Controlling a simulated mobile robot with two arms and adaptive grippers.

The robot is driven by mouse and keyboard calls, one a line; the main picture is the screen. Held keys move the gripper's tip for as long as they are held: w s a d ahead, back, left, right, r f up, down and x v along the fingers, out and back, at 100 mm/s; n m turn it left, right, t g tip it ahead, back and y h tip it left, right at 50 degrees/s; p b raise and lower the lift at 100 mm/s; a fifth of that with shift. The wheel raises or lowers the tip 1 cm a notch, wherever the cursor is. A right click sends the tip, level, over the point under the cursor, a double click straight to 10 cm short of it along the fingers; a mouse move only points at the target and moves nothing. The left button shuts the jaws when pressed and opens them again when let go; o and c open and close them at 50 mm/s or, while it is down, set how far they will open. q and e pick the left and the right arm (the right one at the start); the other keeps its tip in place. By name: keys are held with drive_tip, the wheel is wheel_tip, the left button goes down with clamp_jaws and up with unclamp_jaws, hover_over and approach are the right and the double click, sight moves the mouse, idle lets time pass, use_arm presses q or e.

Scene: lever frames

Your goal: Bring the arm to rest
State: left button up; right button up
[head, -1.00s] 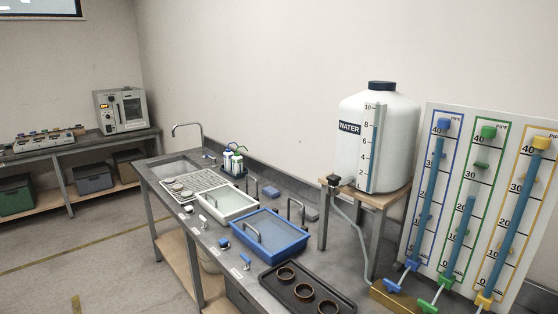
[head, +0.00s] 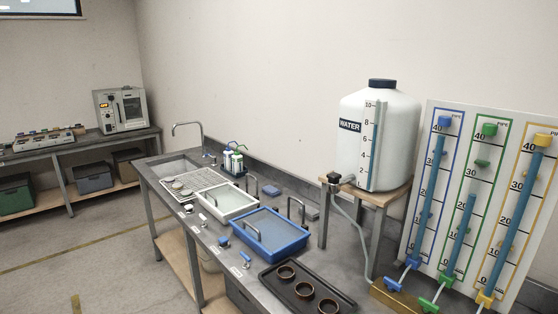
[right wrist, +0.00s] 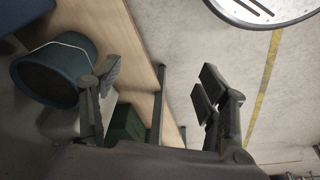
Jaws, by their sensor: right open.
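My right gripper (right wrist: 158,84) shows in the right wrist view with its two dark fingers wide apart. Nothing is between the fingertips. It is above the floor beside a wooden shelf (right wrist: 140,62). Neither of my arms shows in the head view, and my left gripper is in neither view.
In the right wrist view, a dark bucket (right wrist: 52,72) and a green box (right wrist: 127,122) are near the left finger. The head view shows a bench with a blue tray (head: 297,244), a black tray (head: 343,300) and a water tank (head: 405,130). Floor at left is clear.

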drive_tip(key=s+d+f+g, duration=0.1)
drive_tip(key=s+d+f, duration=0.2)
drive_tip(key=s+f, duration=1.4)
drive_tip(key=shift+s+f+b, duration=0.15)
drive_tip(key=shift+f+b, duration=0.15)
drive_tip(key=shift+f, duration=0.1)
